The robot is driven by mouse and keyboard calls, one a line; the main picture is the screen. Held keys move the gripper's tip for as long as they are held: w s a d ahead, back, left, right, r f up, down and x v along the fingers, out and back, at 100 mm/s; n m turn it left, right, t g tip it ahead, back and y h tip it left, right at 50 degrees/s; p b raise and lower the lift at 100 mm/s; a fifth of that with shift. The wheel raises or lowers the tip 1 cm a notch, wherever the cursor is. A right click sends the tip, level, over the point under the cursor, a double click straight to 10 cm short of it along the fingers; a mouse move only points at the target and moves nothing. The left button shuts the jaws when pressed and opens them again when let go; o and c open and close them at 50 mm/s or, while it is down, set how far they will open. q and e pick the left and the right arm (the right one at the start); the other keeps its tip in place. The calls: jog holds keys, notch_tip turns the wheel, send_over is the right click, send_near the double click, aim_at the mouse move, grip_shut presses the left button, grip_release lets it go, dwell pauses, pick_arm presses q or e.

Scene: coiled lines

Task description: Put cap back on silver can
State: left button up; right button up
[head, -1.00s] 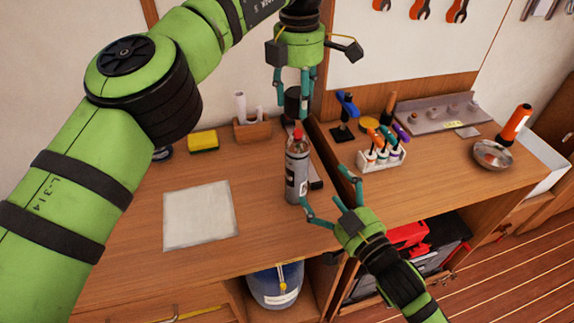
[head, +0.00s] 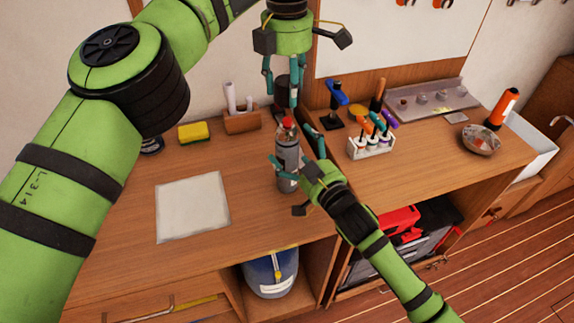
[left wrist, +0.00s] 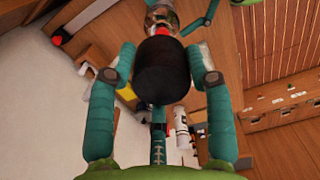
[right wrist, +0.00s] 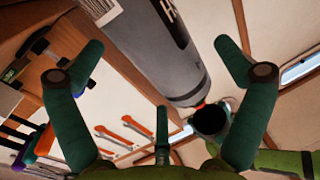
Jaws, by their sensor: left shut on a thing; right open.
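The silver can (head: 287,157), with a red nozzle on top, stands upright on the bench. It fills the upper middle of the right wrist view (right wrist: 165,50). My left gripper (head: 282,92) is shut on the black cap (left wrist: 162,72) and holds it above the can, apart from it. The cap also shows beyond the can's red tip in the right wrist view (right wrist: 210,120). My right gripper (head: 298,163) is open at the can, low on its body, with one finger on each side. Whether its fingers touch the can I cannot tell.
A low wooden divider (head: 313,135) stands close to the right of the can. The bench between sheet and can is clear.

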aim_at(287, 118)
jog(key=shift+x, duration=1.1)
jog(key=c, duration=1.8)
pick_arm(q)
jog(key=shift+f, duration=2.45)
jog(key=shift+f, duration=0.1)
jog(key=shift+f, duration=0.75)
jog(key=shift+f, duration=0.65)
jog(key=o, duration=0.8)
